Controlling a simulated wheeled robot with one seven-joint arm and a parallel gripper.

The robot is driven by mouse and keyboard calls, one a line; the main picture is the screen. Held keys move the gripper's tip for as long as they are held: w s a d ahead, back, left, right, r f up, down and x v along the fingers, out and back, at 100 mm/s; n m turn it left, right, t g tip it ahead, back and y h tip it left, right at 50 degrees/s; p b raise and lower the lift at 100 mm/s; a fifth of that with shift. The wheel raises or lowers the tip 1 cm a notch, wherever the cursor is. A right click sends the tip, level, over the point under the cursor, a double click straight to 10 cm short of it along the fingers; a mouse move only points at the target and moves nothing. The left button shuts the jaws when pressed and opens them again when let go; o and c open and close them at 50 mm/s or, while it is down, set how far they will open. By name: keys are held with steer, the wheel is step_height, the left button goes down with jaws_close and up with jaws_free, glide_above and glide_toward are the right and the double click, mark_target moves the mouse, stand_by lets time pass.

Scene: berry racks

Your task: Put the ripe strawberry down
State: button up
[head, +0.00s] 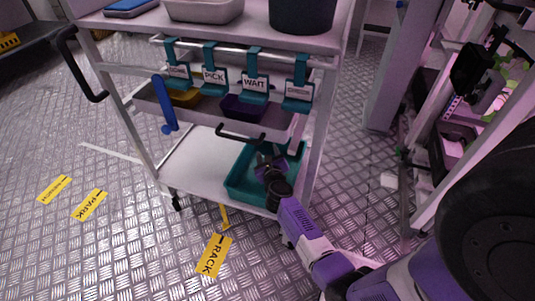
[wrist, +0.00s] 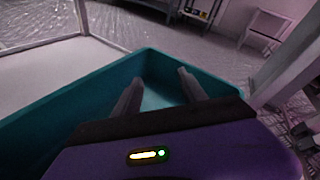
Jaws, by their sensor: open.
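My gripper (head: 268,156) reaches into the teal tray (head: 243,196) on the cart's bottom shelf. In the wrist view its two fingers (wrist: 160,80) are apart, with nothing between them. They point into the teal tray (wrist: 62,112), whose pale teal floor shows between the fingertips. I see no strawberry in either view; much of the tray's inside is hidden by my gripper and its purple housing.
The white bottom shelf (head: 192,160) is bare left of the tray. Above it, a drawer (head: 205,108) holds yellow and purple containers, under hanging teal tags (head: 255,84). A cart post (head: 318,140) stands close right of the tray.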

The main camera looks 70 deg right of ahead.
steer(key=s+a+r+n+t+y+p, duration=0.1)
steer(key=s+a+r+n+t+y, duration=0.1)
steer(key=s+a+r+n, duration=0.55)
steer(key=s+a+r+n+t+y+p, duration=0.1)
steer(key=s+a+r+n+t+y, duration=0.15)
steer(key=a+n, duration=0.85)
steer(key=s+a+r+n+t+y+p, duration=0.1)
steer(key=s+a+r+n+t+p, duration=0.25)
steer(key=a, duration=1.05)
steer(key=s+a+r+n+g+y+b, duration=0.1)
steer(key=s+a+r+n+y, duration=0.6)
steer(key=n, duration=1.3)
steer(key=s+a+r, duration=0.3)
steer(key=a+r, duration=0.1)
steer(key=a, duration=0.1)
steer(key=shift+r+n+b, duration=0.15)
steer(key=shift+n+b, duration=0.25)
steer(key=shift+o, duration=0.2)
step_height(320, 180, up, 34)
steer(key=p, duration=3.3)
steer(key=shift+p, duration=0.35)
steer(key=shift+f, duration=0.25)
